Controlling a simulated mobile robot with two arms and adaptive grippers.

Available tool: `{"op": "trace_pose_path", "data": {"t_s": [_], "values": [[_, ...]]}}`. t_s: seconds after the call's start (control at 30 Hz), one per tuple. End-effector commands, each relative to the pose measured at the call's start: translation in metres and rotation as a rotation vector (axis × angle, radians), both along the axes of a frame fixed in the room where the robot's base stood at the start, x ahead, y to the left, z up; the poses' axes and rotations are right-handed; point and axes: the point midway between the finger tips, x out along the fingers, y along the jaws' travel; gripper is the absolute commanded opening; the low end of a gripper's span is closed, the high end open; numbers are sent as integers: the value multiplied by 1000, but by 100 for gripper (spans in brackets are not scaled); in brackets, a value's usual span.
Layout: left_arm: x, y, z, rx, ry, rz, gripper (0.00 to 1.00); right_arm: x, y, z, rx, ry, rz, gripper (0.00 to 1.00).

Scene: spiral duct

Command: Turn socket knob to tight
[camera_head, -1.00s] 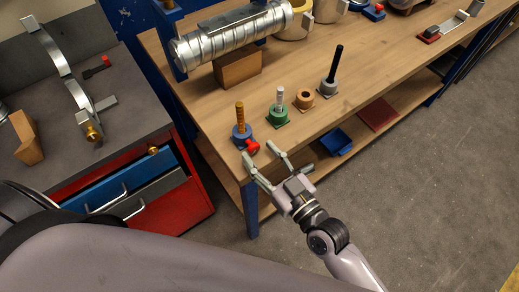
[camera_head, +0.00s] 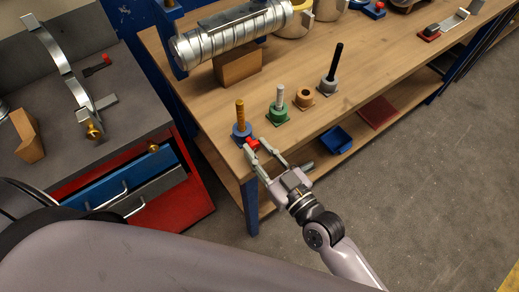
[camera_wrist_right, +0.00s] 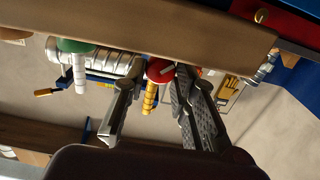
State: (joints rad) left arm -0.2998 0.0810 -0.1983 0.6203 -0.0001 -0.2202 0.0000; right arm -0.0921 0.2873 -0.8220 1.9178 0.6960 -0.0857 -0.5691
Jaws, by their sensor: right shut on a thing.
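The red knob (camera_head: 252,143) sits on the front side of the blue socket (camera_head: 241,130) at the near left corner of the wooden workbench. An orange-yellow threaded post (camera_head: 240,108) stands upright in that socket. My right gripper (camera_head: 260,147) reaches in from the front and is shut on the red knob. In the right wrist view the red knob (camera_wrist_right: 158,69) shows between the two fingers, with the yellow post (camera_wrist_right: 149,98) beyond it. The blue socket is mostly hidden in that view. My left gripper is not in view.
A green socket (camera_head: 277,115) with a pale post, a tan ring block (camera_head: 305,97) and a grey socket (camera_head: 327,87) with a black post stand along the bench. A spiral duct (camera_head: 230,35) lies behind. A blue bin (camera_head: 336,140) is on the lower shelf.

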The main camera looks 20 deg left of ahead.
Motion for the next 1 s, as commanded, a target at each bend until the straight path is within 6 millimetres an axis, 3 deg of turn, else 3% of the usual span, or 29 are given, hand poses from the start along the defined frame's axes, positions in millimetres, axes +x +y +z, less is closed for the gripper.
{"op": "trace_pose_path", "data": {"t_s": [0.13,0.33,0.7,1.0], "values": [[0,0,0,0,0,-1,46,0,0,0,0,0,-1,0],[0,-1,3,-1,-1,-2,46,0,0,1,31,39,0,0],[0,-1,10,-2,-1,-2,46,1,-1,0,251,322,1,0],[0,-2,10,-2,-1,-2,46,1,-1,0,268,342,1,0]]}}
